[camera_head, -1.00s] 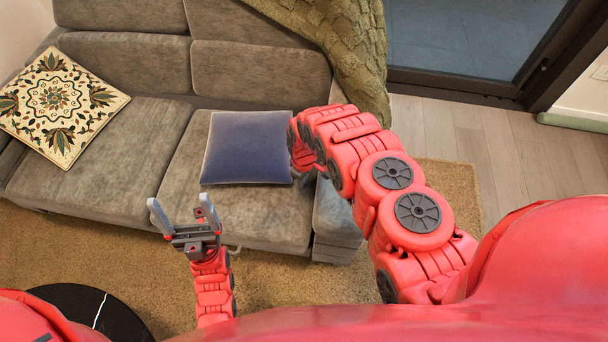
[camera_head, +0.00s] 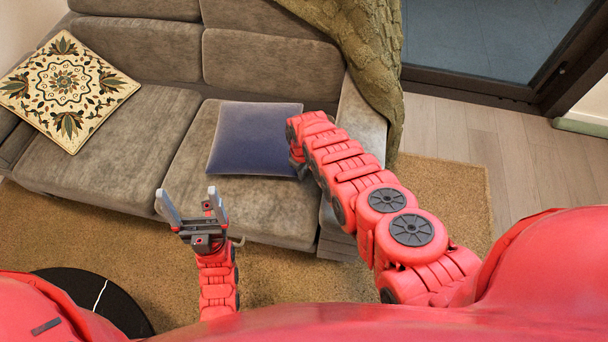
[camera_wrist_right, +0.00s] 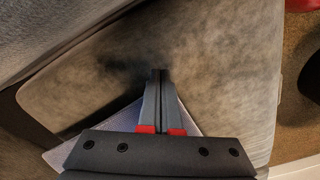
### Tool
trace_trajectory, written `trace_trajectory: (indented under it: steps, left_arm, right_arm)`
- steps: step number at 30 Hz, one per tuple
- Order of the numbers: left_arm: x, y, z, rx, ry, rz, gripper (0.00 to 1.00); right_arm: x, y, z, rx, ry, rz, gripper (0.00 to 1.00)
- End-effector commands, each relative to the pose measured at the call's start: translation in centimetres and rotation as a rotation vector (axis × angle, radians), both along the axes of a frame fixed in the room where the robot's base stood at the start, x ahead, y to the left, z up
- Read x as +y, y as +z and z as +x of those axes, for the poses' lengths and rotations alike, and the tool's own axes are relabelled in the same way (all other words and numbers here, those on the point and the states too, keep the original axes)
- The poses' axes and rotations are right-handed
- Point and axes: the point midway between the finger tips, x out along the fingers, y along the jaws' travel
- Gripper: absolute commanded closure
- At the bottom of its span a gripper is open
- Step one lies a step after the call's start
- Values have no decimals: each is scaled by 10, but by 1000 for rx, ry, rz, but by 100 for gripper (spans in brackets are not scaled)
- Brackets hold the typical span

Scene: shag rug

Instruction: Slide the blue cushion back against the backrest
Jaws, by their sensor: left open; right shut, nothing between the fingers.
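The blue cushion (camera_head: 253,140) lies flat on the right seat of the grey sofa. A narrow strip of seat shows between its back edge and the backrest (camera_head: 270,62). My right gripper (camera_head: 297,168) is at the cushion's front right corner, mostly hidden behind my arm. In the right wrist view its fingers (camera_wrist_right: 160,75) are shut with nothing between them, over the seat, and part of the cushion (camera_wrist_right: 112,125) shows beneath them. I cannot tell whether they touch it. My left gripper (camera_head: 191,207) is open and empty, in front of the sofa, apart from the cushion.
A patterned cushion (camera_head: 66,90) leans at the sofa's left end. A green knitted throw (camera_head: 375,60) hangs over the right armrest (camera_head: 360,120), close to my right arm. Tan shag rug (camera_head: 100,225) lies in front, with a round black object (camera_head: 95,300) at lower left.

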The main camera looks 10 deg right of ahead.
Motion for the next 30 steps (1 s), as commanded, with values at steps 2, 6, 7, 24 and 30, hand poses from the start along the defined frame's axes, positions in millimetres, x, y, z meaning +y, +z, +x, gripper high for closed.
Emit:
trace_trajectory:
  steps: [2,6,7,24,30]
  left_arm:
    - [0,0,0,0,0,0,11]
    - [0,0,0,0,0,0,11]
    - [0,0,0,0,0,0,11]
    - [0,-50,0,0,0,0,11]
    - [0,-49,0,0,0,0,11]
  right_arm:
    - [0,0,0,1,0,-1,100]
    - [0,0,-1,1,0,0,100]
    - [0,0,0,1,0,0,100]
    - [21,0,23,3,0,-1,100]
    - [21,0,22,2,0,-1,100]
